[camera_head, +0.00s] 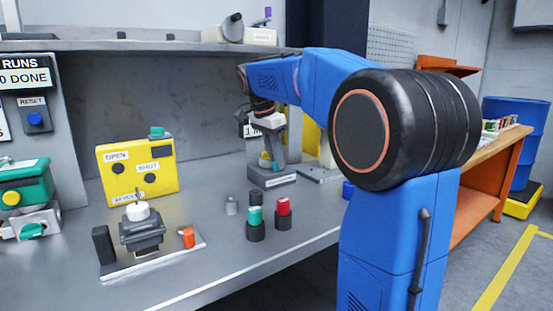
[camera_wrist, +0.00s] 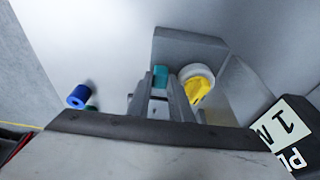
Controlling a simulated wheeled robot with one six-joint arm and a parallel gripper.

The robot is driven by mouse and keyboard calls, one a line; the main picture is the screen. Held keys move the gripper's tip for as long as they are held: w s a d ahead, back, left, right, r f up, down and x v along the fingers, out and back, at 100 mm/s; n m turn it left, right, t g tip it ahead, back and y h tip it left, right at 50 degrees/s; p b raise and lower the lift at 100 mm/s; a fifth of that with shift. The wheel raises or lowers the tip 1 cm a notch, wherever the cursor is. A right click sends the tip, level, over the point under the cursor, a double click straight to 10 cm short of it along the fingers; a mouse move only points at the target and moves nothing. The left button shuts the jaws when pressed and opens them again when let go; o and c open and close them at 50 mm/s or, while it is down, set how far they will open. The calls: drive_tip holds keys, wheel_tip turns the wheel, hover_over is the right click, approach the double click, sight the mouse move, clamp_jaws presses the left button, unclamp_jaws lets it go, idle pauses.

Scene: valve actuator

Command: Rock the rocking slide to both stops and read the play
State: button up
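A dark grey fixture (camera_head: 271,178) with a labelled base stands on the bench under my gripper. I take it to be the rocking slide, though my gripper hides much of it. A small teal part shows there, and in the wrist view this teal part (camera_wrist: 160,77) appears between my fingertips. My gripper (camera_head: 272,160) points down at the fixture. In the wrist view my gripper (camera_wrist: 160,88) has a narrow gap between its fingers; whether they press on the teal part is unclear.
A yellow box (camera_head: 137,168) marked OPEN and SHUT stands left, behind a valve fixture on a plate (camera_head: 150,262). Teal-topped (camera_head: 255,222) and red-topped (camera_head: 284,212) pieces stand at front centre. A shelf (camera_head: 150,46) runs above. The bench's front edge is clear.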

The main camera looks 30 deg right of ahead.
drive_tip(key=o, duration=1)
drive_tip(key=v, duration=1.7)
drive_tip(key=shift+a+r, duration=0.15)
drive_tip(key=shift+r, duration=0.05)
